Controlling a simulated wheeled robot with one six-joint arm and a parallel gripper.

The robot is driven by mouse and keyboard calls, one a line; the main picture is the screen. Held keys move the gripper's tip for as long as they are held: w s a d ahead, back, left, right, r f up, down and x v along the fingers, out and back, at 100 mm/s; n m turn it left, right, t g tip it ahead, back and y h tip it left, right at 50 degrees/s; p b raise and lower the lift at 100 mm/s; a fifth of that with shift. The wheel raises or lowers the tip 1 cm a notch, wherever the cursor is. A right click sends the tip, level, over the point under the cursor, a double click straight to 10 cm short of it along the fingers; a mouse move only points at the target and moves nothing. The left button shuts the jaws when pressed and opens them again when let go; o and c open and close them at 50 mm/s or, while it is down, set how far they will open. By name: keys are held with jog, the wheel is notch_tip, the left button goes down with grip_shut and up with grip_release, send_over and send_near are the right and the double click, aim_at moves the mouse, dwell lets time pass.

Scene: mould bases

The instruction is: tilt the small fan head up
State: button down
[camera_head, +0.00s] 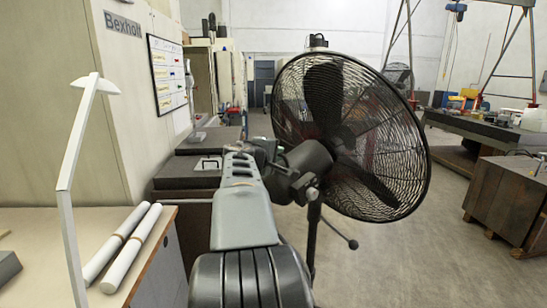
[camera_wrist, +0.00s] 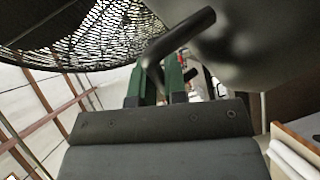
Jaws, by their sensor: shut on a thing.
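The black fan (camera_head: 395,135) stands close in front of me, its round wire cage facing away to the right. The dark motor housing (camera_head: 308,160) is behind the cage, on a thin upright pole (camera_head: 313,235). In the wrist view, a bent dark handle (camera_wrist: 182,36) runs from the large rounded housing (camera_wrist: 255,40) down between the green fingers of my gripper (camera_wrist: 157,82). My gripper is shut on this handle. Part of the cage (camera_wrist: 100,45) shows at the upper left there. In the head view, my arm partly hides the fingers and the handle.
A wooden-topped bench (camera_head: 170,235) with two white tubes (camera_head: 130,247) is at the left. Dark blocks (camera_head: 190,168) stand behind my arm. A brown block (camera_head: 510,200) on a pallet is at the right. Another fan (camera_head: 398,76) is far back. Floor at right front is clear.

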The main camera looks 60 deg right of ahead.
jog(key=c, duration=1.2)
grip_release()
jog(key=shift+a, duration=0.15)
jog(key=a+r+b, duration=0.1)
jog(key=a, duration=0.3)
jog(key=a+b, duration=0.1)
jog(key=a, duration=0.4)
jog(key=a+r+b, duration=0.1)
jog(key=a, duration=0.3)
jog(key=shift+s+a+r, duration=0.2)
jog(key=shift+r, duration=0.1)
